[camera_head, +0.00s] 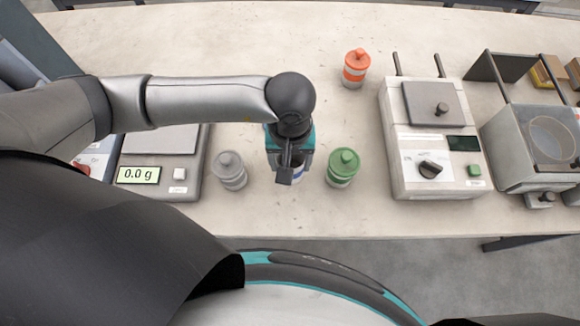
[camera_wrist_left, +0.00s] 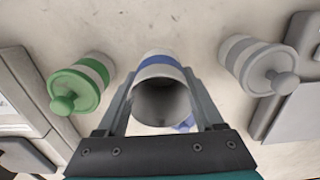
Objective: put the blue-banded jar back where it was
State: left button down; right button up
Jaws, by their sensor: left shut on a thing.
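The blue-banded jar (camera_wrist_left: 158,92) is between the fingers of my left gripper (camera_wrist_left: 165,105), which is shut on it. In the left wrist view its open, dark mouth faces the camera and no lid is on it. In the head view my left gripper (camera_head: 287,172) hides most of the jar (camera_head: 298,173), between the grey-banded jar (camera_head: 229,170) and the green-banded jar (camera_head: 343,167). I cannot tell whether its base touches the table. A small blue patch (camera_wrist_left: 186,123) shows beside the jar, partly hidden. My right gripper is not in view.
The grey jar (camera_wrist_left: 259,66) and green jar (camera_wrist_left: 82,84) stand close on either side, both lidded. A scale (camera_head: 160,165) reading 0.0 g is at left. An orange jar (camera_head: 356,68) stands farther back, and a sealer-like machine (camera_head: 432,140) is at right. The table (camera_head: 250,40) behind is clear.

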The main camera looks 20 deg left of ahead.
pick_arm(q)
jog(key=shift+f, duration=1.95)
jog(key=shift+f+b, duration=0.2)
jog(key=shift+b, duration=0.15)
grip_release()
jog(key=shift+r, duration=0.15)
notch_tip(320, 180, up, 12)
jog(key=shift+r+p, duration=0.1)
jog(key=shift+p, duration=0.45)
